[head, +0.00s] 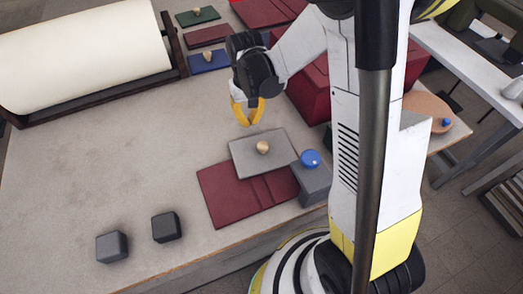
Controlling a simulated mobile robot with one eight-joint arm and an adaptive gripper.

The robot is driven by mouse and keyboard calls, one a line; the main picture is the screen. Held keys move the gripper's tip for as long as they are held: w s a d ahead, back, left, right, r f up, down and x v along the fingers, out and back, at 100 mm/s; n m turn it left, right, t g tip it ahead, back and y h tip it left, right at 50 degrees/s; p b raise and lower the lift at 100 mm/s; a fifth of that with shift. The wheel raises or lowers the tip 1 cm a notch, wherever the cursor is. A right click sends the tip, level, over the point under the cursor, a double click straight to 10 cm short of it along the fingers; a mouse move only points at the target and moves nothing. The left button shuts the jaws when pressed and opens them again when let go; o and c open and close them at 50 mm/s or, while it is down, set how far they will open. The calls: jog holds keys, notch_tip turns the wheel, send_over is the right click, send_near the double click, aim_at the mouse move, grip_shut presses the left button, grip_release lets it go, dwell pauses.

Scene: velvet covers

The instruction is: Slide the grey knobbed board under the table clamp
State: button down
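The grey board (247,158) with a pale wooden knob (262,147) lies on the table, its front part over a dark red folded cover (235,196). The table clamp appears to be the grey block (313,184) with a blue ball knob (311,158), at the table's front edge. The board's right corner comes close to the clamp; I cannot tell whether they touch or overlap. My gripper (247,122) is above and behind the board, apart from the knob. Its yellow fingers point down with a small gap between them, and nothing shows in them.
Two dark grey blocks (112,246) (166,227) stand at the front left. A large cream roll (85,55) lies at the back left. Green, red and blue knobbed boards (209,60) lie behind. A dark red box (308,92) stands behind the clamp. The table's left middle is clear.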

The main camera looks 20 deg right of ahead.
aim_at(271, 167)
jog(key=shift+r, duration=0.2)
jog(key=shift+s, duration=0.1)
jog(key=shift+s, duration=1)
jog(key=shift+s, duration=0.15)
jog(key=shift+s+b, duration=0.6)
jog(key=shift+s, duration=4.8)
jog(key=shift+s, duration=0.1)
jog(key=shift+s, duration=1.3)
